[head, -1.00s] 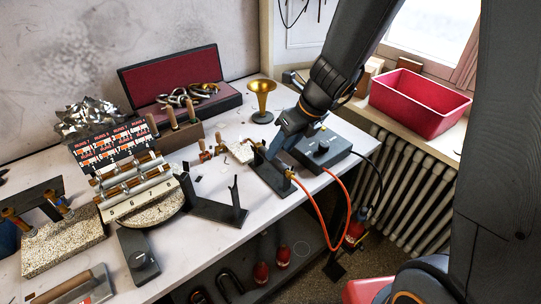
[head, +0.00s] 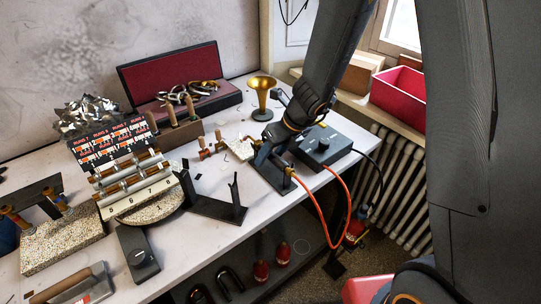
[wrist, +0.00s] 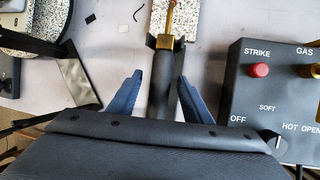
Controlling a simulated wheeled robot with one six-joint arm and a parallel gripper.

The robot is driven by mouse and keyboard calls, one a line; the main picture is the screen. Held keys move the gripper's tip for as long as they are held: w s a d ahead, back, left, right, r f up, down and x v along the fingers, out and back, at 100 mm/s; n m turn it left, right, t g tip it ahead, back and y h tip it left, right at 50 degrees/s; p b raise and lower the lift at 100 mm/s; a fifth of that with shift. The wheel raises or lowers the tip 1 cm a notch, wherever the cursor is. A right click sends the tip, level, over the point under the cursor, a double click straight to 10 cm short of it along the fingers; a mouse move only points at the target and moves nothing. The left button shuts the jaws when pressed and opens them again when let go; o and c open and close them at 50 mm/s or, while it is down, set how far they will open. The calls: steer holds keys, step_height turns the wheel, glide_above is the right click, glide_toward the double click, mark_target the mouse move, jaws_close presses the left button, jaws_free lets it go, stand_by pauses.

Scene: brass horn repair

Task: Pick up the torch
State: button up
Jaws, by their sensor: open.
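The torch shows in the wrist view as a dark handle (wrist: 162,100) with a brass front part (wrist: 166,42), resting in a dark forked stand. In the head view the stand (head: 272,178) is near the bench's right edge, and an orange hose (head: 318,205) runs from there. My gripper (wrist: 160,84) is open, with its two blue fingers on either side of the handle and visible gaps between. Whether the fingers are low enough to flank it fully, I cannot tell. The rear of the handle is hidden by my gripper body.
A dark control box (head: 322,146) with STRIKE and GAS controls stands close on the right; its red button (wrist: 259,70) shows in the wrist view. A speckled block (head: 241,149) lies just beyond the torch. A black bracket (head: 218,208) stands to the left. A brass bell (head: 262,86) is behind.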

steer(key=shift+f, duration=0.25)
stand_by(0.4)
steer(key=shift+c, duration=0.3)
steer(key=c, duration=1.1)
